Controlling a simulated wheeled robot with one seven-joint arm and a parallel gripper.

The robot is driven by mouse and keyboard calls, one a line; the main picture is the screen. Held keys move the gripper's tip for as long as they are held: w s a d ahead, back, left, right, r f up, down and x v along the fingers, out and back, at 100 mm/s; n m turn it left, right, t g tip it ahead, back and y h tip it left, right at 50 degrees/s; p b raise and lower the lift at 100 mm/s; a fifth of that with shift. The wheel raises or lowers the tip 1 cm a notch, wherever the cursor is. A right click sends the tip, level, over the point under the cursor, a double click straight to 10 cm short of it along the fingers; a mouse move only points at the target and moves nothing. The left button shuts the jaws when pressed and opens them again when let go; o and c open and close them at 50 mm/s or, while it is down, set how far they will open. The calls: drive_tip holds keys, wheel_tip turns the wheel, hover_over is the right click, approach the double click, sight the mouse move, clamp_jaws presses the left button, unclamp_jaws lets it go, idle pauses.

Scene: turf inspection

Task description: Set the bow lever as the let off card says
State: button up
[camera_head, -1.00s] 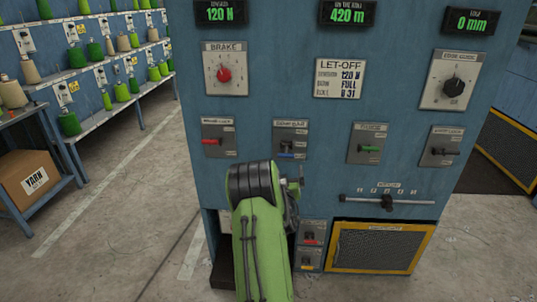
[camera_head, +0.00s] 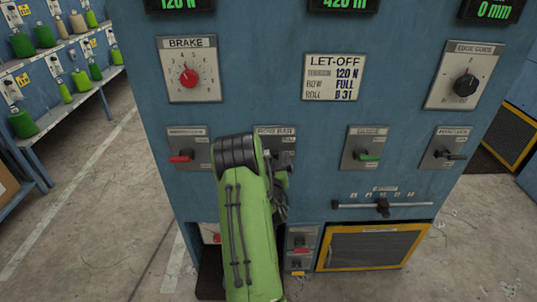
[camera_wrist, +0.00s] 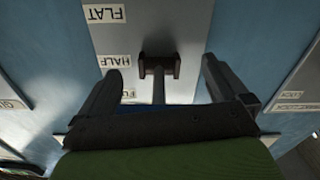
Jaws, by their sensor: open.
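The let-off card (camera_head: 335,78) on the blue panel reads tension 120 N, bow FULL, roll B 31. The bow lever's plate (camera_head: 275,132) is mostly hidden behind my green arm in the head view. In the wrist view the plate (camera_wrist: 185,20) carries the labels FLAT, HALF and a partly covered FU.... The dark bow lever (camera_wrist: 160,66) appears level with HALF, though perspective makes its exact setting uncertain. My gripper (camera_wrist: 161,68) is open, one finger on either side of the lever; contact is not visible.
Other panel controls surround it: brake knob (camera_head: 188,76), edge guide knob (camera_head: 465,86), red lever (camera_head: 181,157), green lever (camera_head: 367,157), black lever (camera_head: 449,154) and a slider (camera_head: 383,206). A yellow-framed grille (camera_head: 373,248) sits below. Yarn shelves stand left.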

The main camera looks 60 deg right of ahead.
drive_tip(key=shift+s+a, duration=0.1)
drive_tip(key=c, duration=1.3)
drive_tip(key=shift+r, duration=0.1)
drive_tip(key=shift+c, duration=0.2)
drive_tip(key=shift+r+p, duration=0.1)
drive_tip(key=shift+p, duration=0.55)
drive_tip(key=r+p, duration=0.1)
drive_tip(key=p, duration=0.4)
drive_tip(key=shift+y, duration=0.4)
drive_tip(key=g+y+p, duration=0.1)
drive_tip(key=p, duration=0.6)
drive_tip(key=shift+r, duration=0.35)
drive_tip(key=g+y+p, duration=0.1)
drive_tip(key=y+p, duration=0.1)
drive_tip(key=p, duration=0.7)
drive_tip(key=shift+r, duration=0.1)
drive_tip(key=shift+y+p, duration=0.3)
drive_tip(key=shift+p, duration=0.5)
drive_tip(key=shift+w+d+g+y+p, duration=0.25)
drive_tip(key=shift+g+y+p, duration=0.2)
drive_tip(key=shift+p, duration=0.9)
